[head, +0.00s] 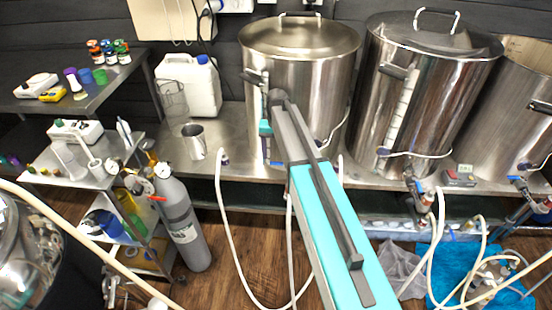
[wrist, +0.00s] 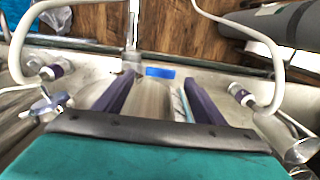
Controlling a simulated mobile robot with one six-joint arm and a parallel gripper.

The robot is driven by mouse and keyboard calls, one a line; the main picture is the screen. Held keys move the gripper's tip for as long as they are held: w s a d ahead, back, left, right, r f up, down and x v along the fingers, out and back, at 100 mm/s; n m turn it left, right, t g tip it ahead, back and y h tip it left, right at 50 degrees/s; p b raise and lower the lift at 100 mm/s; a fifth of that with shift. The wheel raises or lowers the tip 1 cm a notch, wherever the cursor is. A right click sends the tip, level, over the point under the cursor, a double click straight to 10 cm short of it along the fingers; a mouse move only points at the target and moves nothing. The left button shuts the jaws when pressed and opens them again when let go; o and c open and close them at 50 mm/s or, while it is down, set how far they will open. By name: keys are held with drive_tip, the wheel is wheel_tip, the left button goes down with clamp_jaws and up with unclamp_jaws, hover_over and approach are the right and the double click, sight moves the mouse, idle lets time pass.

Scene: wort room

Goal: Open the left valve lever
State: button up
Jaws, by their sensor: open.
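The left kettle (head: 300,75) is a lidded steel pot on the bench. My arm crosses in front of it in the head view and hides its valve. In the wrist view the valve lever looks like a small blue bar (wrist: 160,71), lying crosswise beside a metal fitting (wrist: 131,60). My gripper (wrist: 160,80) is open, with its two dark purple fingers pointing toward the lever. The lever shows in the gap at the fingertips. I cannot tell whether either finger touches it.
Hoses with purple fittings lie either side of the fingers, one at right (wrist: 240,95) and one at left (wrist: 62,68). A steel cup (head: 195,142) and a white jug (head: 205,88) stand left of the kettle. A grey gas cylinder (head: 182,220) stands on the floor.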

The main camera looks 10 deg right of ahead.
sight(282, 165)
drive_tip(key=shift+f, duration=1.45)
drive_tip(key=c, duration=1.5)
